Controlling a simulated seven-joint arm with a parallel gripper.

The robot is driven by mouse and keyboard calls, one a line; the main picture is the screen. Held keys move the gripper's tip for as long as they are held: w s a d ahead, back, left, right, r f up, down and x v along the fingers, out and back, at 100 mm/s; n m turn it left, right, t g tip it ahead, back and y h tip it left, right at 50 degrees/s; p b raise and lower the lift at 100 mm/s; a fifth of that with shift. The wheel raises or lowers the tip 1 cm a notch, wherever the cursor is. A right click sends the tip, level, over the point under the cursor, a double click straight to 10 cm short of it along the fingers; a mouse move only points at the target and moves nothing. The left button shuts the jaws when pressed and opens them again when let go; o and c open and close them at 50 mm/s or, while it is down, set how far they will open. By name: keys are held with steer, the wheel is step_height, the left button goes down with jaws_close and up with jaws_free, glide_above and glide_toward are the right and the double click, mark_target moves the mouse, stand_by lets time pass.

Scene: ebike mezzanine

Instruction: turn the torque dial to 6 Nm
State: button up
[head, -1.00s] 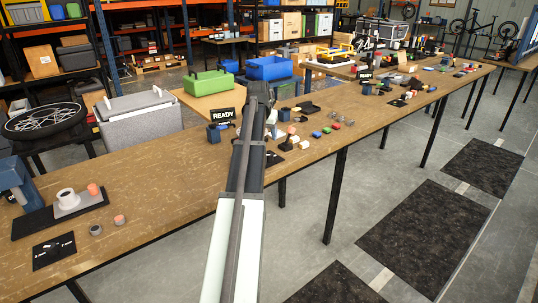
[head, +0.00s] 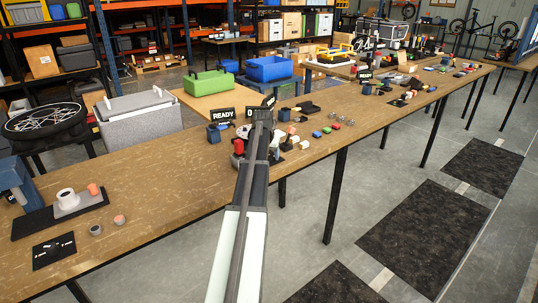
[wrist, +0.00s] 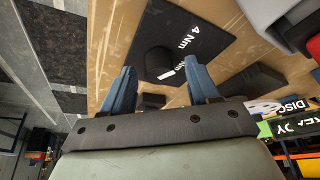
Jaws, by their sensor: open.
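In the wrist view, a round black dial (wrist: 151,62) stands on a black plate (wrist: 205,38). White print on the plate reads "4 Nm", and a second label ending in "Nm" is partly covered. A short white mark shows by the dial's lower edge. My gripper (wrist: 159,68) is open, with one blue finger to each side of the dial in the picture; I cannot tell whether they touch it. No 6 Nm label can be read. In the head view, my arm hides the gripper tips and most of this area.
READY (head: 223,114) and partly hidden DISCARD signs stand behind the arm. A dark blue block (head: 214,134) is to the left, several small coloured parts to the right. Another black plate (head: 53,251) lies at the workbench's (head: 150,200) left end. The bench between is mostly clear.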

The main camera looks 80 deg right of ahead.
steer(key=shift+f, duration=0.1)
steer(key=c, duration=1)
